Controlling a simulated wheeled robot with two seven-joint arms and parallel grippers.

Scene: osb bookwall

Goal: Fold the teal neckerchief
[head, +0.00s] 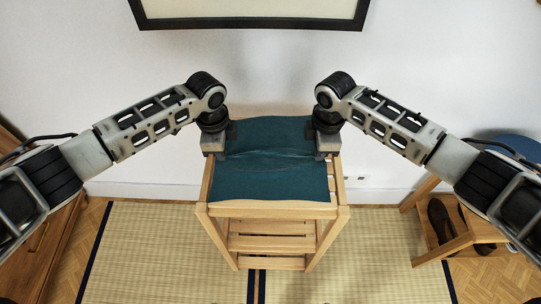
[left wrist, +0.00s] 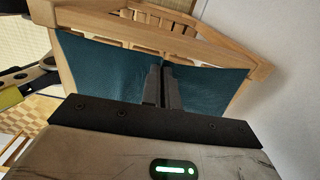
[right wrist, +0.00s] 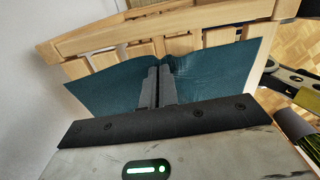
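The teal neckerchief (head: 270,178) lies spread over the top of a slatted wooden stand (head: 340,205), with a raised crease running across it between my grippers. My left gripper (head: 225,152) is at its left edge and my right gripper (head: 319,153) is at its right edge, at about the same depth. In the left wrist view the fingers (left wrist: 161,84) are together and the neckerchief (left wrist: 100,65) gathers at their tips. In the right wrist view the fingers (right wrist: 157,86) are also together, with the neckerchief (right wrist: 215,72) drawn up at the tips. The cloth between the fingertips is hidden.
A white wall with a framed picture (head: 250,22) stands behind the stand. Tatami mats (head: 160,250) cover the floor in front. A wooden rack with dark shoes (head: 440,222) is at the right, and wooden furniture (head: 40,250) is at the left.

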